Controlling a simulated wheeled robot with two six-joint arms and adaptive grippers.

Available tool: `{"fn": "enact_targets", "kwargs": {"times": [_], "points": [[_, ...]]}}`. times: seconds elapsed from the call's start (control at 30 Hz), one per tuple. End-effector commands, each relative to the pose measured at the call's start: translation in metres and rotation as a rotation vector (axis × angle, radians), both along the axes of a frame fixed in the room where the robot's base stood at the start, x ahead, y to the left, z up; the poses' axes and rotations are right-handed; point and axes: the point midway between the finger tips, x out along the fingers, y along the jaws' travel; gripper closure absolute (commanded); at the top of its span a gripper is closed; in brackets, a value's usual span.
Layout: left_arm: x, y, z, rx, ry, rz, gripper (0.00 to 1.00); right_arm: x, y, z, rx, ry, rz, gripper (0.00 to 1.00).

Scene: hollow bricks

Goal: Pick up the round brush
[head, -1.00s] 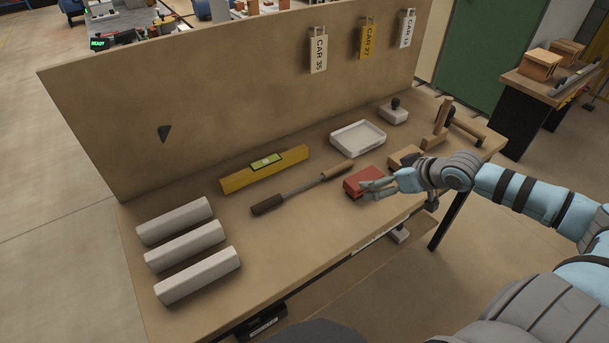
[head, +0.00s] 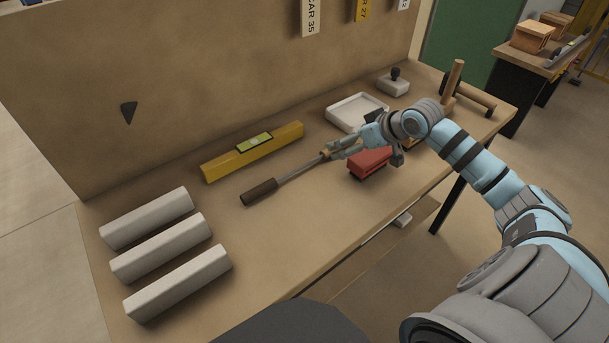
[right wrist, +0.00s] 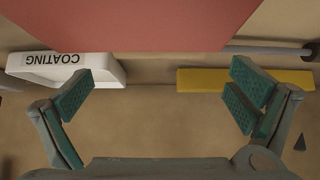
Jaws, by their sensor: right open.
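The round brush lies on the bench, with a dark brown cylindrical end (head: 258,192), a thin metal rod (head: 300,172) and a wooden handle. My right gripper (head: 337,150) is open at the handle end, with its fingers overlapping the handle in the head view. I cannot tell whether they touch it. In the right wrist view the rod (right wrist: 270,50) runs right from behind a red block, which hides the handle. The open fingers (right wrist: 163,85) show nothing held between them. My left gripper is not in view.
The red block (head: 369,164) sits close below my right gripper. A yellow level (head: 225,163) lies behind the brush. A white tray (head: 345,108), labelled COATING in the wrist view, stands behind right. White bars (head: 160,247) lie at the left. The back panel (head: 170,70) bounds the bench.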

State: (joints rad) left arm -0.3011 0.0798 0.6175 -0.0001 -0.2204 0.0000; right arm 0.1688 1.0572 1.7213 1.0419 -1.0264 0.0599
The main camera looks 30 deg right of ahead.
Motion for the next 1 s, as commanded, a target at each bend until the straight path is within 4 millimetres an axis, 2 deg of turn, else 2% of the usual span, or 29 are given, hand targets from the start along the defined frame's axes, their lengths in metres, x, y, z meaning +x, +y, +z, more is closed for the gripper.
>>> {"fn": "enact_targets", "kwargs": {"times": [0.13, 0.3, 0.57, 0.8, 1.0], "points": [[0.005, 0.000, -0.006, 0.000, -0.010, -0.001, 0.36, 0.012, 0.002, -0.013, 0.004, -0.002, 0.001, 0.00], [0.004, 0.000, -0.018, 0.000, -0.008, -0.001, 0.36, 0.034, 0.002, -0.039, 0.004, -0.001, 0.002, 0.00], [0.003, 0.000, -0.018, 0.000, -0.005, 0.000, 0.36, 0.040, 0.002, -0.043, -0.002, 0.002, 0.004, 0.00], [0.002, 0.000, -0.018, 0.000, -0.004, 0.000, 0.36, 0.040, 0.002, -0.042, -0.002, 0.002, 0.004, 0.36], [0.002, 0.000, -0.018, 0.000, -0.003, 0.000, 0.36, 0.040, 0.002, -0.042, -0.002, 0.001, 0.004, 0.36]]}}
